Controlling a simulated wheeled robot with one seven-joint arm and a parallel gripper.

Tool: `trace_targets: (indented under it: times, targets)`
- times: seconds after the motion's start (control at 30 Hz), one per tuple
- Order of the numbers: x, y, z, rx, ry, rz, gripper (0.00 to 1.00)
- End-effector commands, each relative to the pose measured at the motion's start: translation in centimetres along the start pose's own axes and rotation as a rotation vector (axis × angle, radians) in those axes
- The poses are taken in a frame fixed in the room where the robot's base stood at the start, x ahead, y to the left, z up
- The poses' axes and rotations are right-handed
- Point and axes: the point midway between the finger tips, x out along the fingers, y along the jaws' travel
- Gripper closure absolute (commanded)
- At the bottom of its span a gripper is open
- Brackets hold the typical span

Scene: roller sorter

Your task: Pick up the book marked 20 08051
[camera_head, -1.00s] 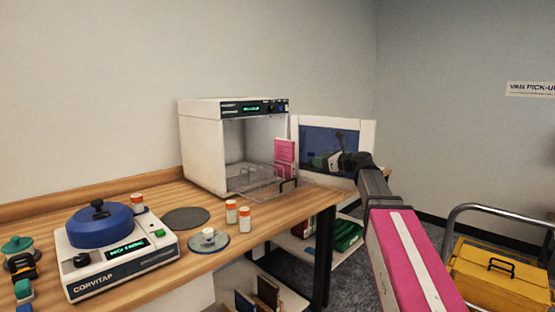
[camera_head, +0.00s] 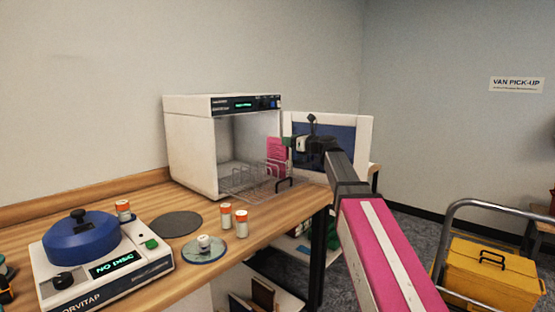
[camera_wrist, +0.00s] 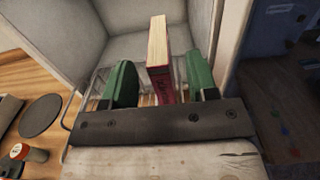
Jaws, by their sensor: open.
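A pink-red book (camera_head: 276,156) stands upright in the wire rack (camera_head: 246,181) inside the open white cabinet. Its marking is not legible, so I cannot tell whether it reads 20 08051. In the wrist view the book (camera_wrist: 159,57) shows its pale page edge and red cover. My gripper (camera_wrist: 158,68) is open, with one green finger on each side of the book and a gap on both sides. In the head view my gripper (camera_head: 287,142) is at the cabinet's opening beside the book, partly hidden by its own wrist.
The cabinet door (camera_head: 360,135) stands open to the right, behind my wrist. On the table (camera_head: 134,198) are a blue-lidded machine (camera_head: 100,264), orange-capped bottles (camera_head: 226,215) and discs. A cart with a yellow case (camera_head: 497,270) stands at right.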

Motion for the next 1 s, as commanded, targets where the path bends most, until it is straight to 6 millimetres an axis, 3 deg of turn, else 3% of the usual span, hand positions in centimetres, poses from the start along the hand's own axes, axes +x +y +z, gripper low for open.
trace_targets:
  times: [0.4, 0.63, 0.67, 0.8, 0.83, 1.0]
  targets:
    - [4.8, 0.1, 0.0, 0.0, 0.0, -0.001, 0.47]
    - [5.0, 0.2, 0.0, 0.0, 0.0, -0.001, 0.47]
    - [5.0, 0.2, 0.0, 0.0, 0.0, -0.001, 0.5]
    - [5.0, 0.2, 0.0, 0.0, 0.0, -0.001, 0.96]
    - [5.0, 0.2, 0.0, 0.0, 0.0, -0.001, 1.0]
    - [5.0, 0.2, 0.0, 0.0, 0.0, -0.001, 1.0]
